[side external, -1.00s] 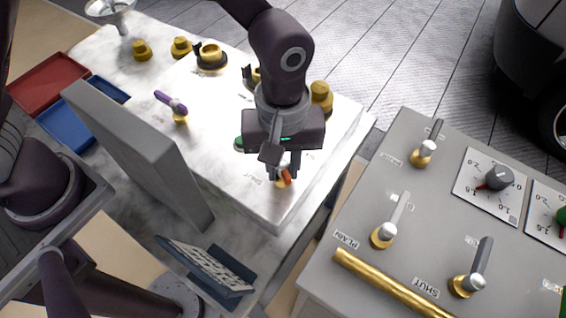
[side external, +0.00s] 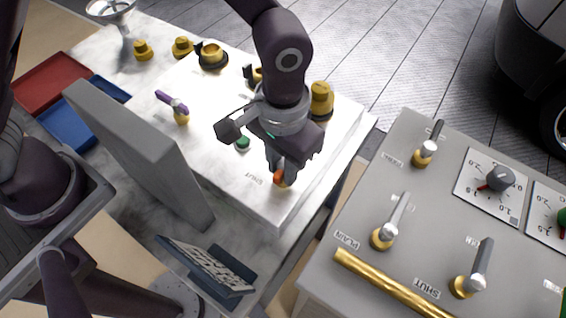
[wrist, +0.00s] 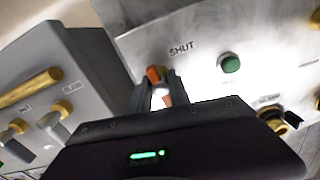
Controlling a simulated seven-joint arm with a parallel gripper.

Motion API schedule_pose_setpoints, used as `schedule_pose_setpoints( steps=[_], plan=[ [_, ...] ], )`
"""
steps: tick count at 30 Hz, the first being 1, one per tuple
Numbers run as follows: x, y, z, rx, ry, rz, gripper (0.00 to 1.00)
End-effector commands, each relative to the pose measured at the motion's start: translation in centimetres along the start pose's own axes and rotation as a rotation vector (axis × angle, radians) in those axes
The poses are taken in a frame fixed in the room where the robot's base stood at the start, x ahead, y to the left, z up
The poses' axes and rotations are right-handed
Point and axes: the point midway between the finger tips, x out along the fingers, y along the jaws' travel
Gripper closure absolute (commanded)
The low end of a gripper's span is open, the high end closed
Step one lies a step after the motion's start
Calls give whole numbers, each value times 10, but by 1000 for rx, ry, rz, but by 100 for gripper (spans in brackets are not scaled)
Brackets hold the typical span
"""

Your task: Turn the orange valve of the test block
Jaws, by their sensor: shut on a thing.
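The orange valve (side external: 279,177) sits near the front corner of the white test block (side external: 240,185), beside a "SHUT" label. My gripper (side external: 282,170) is over it, pointing down, with its fingers shut on the valve handle. In the wrist view the orange handle (wrist: 153,75) shows between my two fingers (wrist: 158,92), with a pale part of the valve below it. The fingers partly hide the valve, so its exact angle is hard to tell.
A green button (side external: 243,143) and a purple-handled valve (side external: 172,102) are on the block. Brass fittings (side external: 321,95) stand behind my gripper. A grey panel (side external: 380,285) with several grey-handled valves and dials is to the right. A tall grey slab (side external: 135,150) stands at left.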

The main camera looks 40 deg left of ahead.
Motion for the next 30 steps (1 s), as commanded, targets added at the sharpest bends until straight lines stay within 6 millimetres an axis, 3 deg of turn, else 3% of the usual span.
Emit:
schedule_pose_setpoints(
  steps=[23, 24, 26, 30],
  plan=[
    [-1, 1, -1, 87, 4, 2, 100],
    [-1, 1, -1, 87, 4, 2, 69],
    [-1, 0, -1, 87, 3, 2, 58],
    [-1, 0, 0, 87, 2, 1, 55]
  ],
)
